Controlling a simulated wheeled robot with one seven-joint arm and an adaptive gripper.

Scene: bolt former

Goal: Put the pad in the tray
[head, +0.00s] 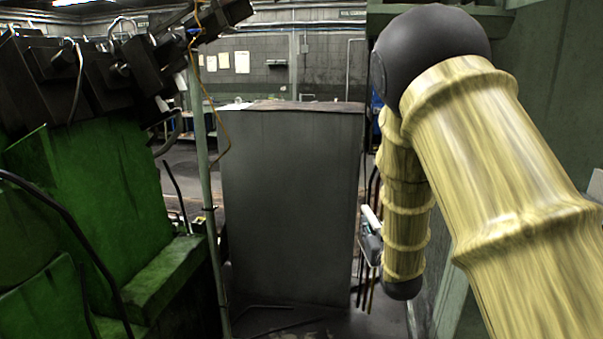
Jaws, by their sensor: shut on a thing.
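My gripper (371,243) shows only in part, as a small grey shape at the left side of my forearm, right of the picture's middle. It is shut on a small pale piece (371,217) that looks like the pad. The fingertips are small and partly hidden behind my arm, so the exact hold is unclear. I cannot make out the tray in this view.
A tall grey cabinet (290,205) stands in the middle, just left of my gripper. Green machinery (90,210) with dark fittings and cables fills the left. A thin upright pole (205,190) stands between them. A grey-green wall (555,90) is at the right.

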